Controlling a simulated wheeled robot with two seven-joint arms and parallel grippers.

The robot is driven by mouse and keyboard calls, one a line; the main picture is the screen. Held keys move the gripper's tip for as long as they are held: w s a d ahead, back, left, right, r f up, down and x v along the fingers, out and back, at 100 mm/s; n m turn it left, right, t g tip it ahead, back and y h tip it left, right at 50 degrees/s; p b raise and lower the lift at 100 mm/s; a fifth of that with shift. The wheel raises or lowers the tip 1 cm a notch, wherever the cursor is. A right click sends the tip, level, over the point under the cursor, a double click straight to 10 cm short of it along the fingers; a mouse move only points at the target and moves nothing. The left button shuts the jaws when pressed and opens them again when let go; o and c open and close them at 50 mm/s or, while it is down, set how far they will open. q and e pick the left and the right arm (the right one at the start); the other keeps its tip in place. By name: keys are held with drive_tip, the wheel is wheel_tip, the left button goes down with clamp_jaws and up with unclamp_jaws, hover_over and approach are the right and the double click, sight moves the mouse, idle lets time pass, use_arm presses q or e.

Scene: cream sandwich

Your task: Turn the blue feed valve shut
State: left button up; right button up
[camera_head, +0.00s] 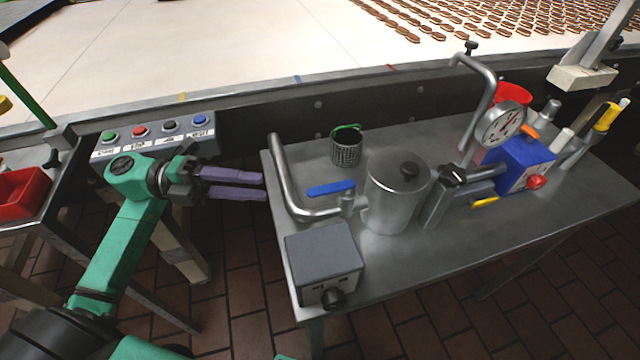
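The blue feed valve's lever handle (330,188) sits on a small metal valve body (347,203) in the bent steel pipe (284,180) that leads to the lidded metal pot (396,198). The lever points left from the valve body, roughly along the lower stretch of pipe. My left gripper (264,187) comes in from the left, its two purple fingers pointing right with a gap between them. It looks open and empty. Its tips are by the table's left edge, near the upright pipe and short of the blue lever; whether they touch the pipe is unclear. My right gripper is not in view.
A grey box with a black knob (323,264) stands at the table's front left. A mesh basket (346,150) stands behind the lever. A pressure gauge (502,124) and blue box (520,163) are at right. A button panel (155,137) is behind my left arm.

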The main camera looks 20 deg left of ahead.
sight(319, 190)
use_arm(q)
drive_tip(key=d, duration=0.4)
drive_tip(key=w+d+p, duration=0.1)
drive_tip(key=d, duration=0.2)
drive_tip(key=w+d+p, duration=0.1)
drive_tip(key=d, duration=0.3)
drive_tip(key=shift+w+d, duration=0.1)
drive_tip(key=shift+d, duration=0.2)
clamp_jaws()
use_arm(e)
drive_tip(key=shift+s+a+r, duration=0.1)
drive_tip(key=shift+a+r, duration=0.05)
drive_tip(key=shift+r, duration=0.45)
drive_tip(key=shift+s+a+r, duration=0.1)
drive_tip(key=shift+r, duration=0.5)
